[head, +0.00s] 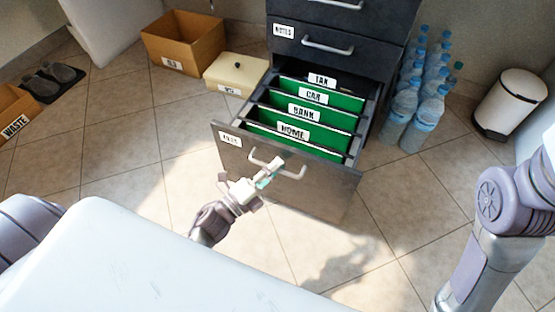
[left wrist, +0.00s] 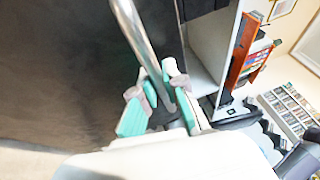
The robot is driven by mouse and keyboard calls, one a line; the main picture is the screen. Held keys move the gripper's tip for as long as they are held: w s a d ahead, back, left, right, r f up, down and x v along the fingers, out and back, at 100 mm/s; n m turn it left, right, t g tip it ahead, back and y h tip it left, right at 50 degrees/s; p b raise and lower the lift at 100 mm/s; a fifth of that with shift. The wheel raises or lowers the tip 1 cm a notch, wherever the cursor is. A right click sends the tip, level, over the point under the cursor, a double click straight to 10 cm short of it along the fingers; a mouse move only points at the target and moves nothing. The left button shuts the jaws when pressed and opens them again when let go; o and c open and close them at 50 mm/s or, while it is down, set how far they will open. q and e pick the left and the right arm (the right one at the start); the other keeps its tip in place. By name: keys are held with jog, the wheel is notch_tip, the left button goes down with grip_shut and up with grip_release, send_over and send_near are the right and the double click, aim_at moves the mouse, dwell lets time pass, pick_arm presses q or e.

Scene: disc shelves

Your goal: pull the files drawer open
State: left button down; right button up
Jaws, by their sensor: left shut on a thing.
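The files drawer (head: 330,190), the low drawer of a dark cabinet, stands pulled well out, its label at the left of its front. Inside it hang several green folders labelled TAX, CAR, BANK and HOME. My left gripper (head: 267,180) is at the drawer's bar handle (head: 292,174), shut on it. In the left wrist view the metal handle (left wrist: 134,35) runs down between the teal-padded fingers of my left gripper (left wrist: 160,97), with the dark drawer front (left wrist: 70,70) beside it. My right arm shows at the right of the head view, but its gripper is out of view.
The notes drawer (head: 345,30) above is shut. Several water bottles (head: 425,112) stand right of the cabinet, with a white bin (head: 510,103) beyond. A cardboard box (head: 180,42) and a cream box (head: 236,72) stand to the left. Tiled floor before the drawer is clear.

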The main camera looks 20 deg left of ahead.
dwell(0.3)
pick_arm(q)
jog(key=c, duration=1.2)
grip_release()
jog(key=shift+s, duration=0.1)
jog(key=v, duration=1.2)
